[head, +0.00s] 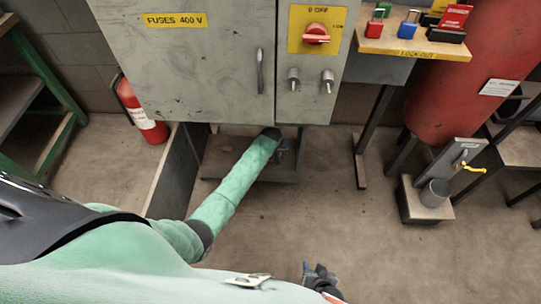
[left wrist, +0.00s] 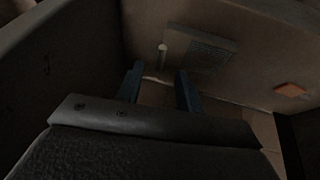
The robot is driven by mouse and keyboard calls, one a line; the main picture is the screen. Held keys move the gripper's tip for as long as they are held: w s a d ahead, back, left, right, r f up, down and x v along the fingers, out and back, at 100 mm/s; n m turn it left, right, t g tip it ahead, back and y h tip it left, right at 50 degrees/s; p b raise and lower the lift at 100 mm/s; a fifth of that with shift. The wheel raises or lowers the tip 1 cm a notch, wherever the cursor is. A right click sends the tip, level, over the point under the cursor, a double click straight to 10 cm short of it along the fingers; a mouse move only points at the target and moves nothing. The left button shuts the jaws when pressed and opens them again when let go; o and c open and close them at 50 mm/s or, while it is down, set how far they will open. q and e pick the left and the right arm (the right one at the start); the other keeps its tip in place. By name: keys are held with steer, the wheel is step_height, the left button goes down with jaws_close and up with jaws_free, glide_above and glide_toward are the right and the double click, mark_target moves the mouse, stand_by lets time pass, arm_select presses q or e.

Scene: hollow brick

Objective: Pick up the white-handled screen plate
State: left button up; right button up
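In the left wrist view, a grey screen plate (left wrist: 212,51) with a mesh patch lies at the upper middle. Its short upright white handle (left wrist: 162,57) is at its left end. My left gripper (left wrist: 159,84) is open, with its two dark blue fingers apart and nothing seen between them. The handle shows beyond the fingertips, lined up with the gap. In the head view, my left arm reaches under the grey cabinet, its gripper (head: 283,147) small and dark there; the plate cannot be made out. My right gripper (head: 320,275) is at the bottom edge, its opening unclear.
The grey cabinet (head: 190,65) overhangs a low dark platform (head: 215,168). A reddish block (left wrist: 291,90) lies right of the plate. A red extinguisher (head: 143,112) stands left, a lock-out shelf (head: 412,45) and red tank (head: 465,85) right. The middle floor is clear.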

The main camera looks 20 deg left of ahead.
arm_select(q)
steer(key=x, duration=0.4)
steer(key=shift+f+b, duration=0.4)
jaws_close()
